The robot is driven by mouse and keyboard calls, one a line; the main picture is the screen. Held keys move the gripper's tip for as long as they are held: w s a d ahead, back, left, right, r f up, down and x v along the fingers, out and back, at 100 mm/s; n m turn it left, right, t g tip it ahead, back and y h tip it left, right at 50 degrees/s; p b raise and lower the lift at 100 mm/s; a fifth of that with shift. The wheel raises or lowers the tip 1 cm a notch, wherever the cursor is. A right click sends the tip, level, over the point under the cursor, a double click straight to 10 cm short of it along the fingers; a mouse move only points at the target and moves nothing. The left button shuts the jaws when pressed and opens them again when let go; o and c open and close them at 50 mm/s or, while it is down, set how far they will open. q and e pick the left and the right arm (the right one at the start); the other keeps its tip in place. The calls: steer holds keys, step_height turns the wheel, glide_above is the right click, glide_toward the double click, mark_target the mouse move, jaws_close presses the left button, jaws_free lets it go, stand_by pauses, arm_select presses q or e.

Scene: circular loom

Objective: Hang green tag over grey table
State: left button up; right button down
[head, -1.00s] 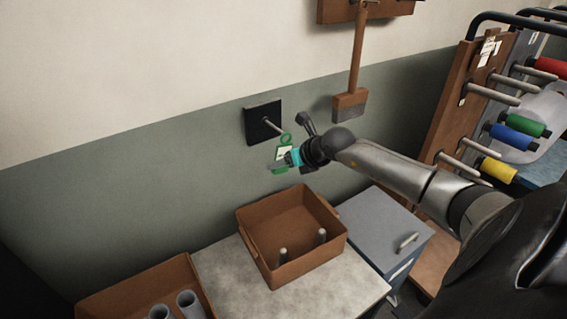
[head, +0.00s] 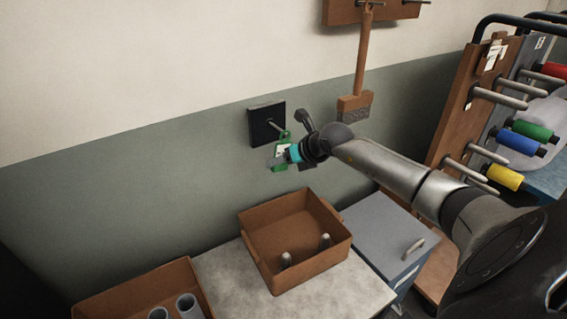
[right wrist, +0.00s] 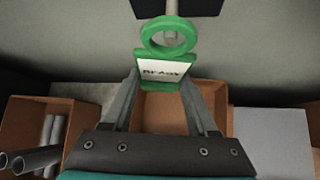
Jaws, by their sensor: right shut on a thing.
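The green tag (head: 281,154) has a ring on top and a pale card reading "READY" in the right wrist view (right wrist: 165,71). My right gripper (head: 276,159) is shut on the tag's lower body, and the fingers flank it in the right wrist view (right wrist: 160,88). The tag hangs upright at a pale peg (head: 273,125) on a black wall plate (head: 263,137). The peg's end shows in the ring's opening in the right wrist view (right wrist: 170,38); I cannot tell whether it passes through. The grey table (head: 225,277) is below. My left gripper is out of view.
A brown bin (head: 262,260) with two upright pegs stands on the grey table. Another bin (head: 185,270) with grey tubes is at left. A blue-grey cabinet (head: 380,230) stands right of the table. A brush (head: 354,107) hangs on the wall, and a spool rack (head: 475,100) is at far right.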

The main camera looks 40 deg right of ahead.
steer(key=shift+w, duration=0.1)
steer(key=shift+w, duration=0.2)
steer(key=shift+f+b, duration=0.25)
steer(key=shift+b, duration=0.05)
stand_by(0.4)
steer(key=shift+c, duration=0.5)
jaws_free()
steer(key=s+f+p+v, duration=0.1)
steer(key=p+v, duration=0.7)
steer(key=p, duration=0.2)
steer(key=shift+s+r, duration=0.2)
steer(key=shift+r, duration=0.05)
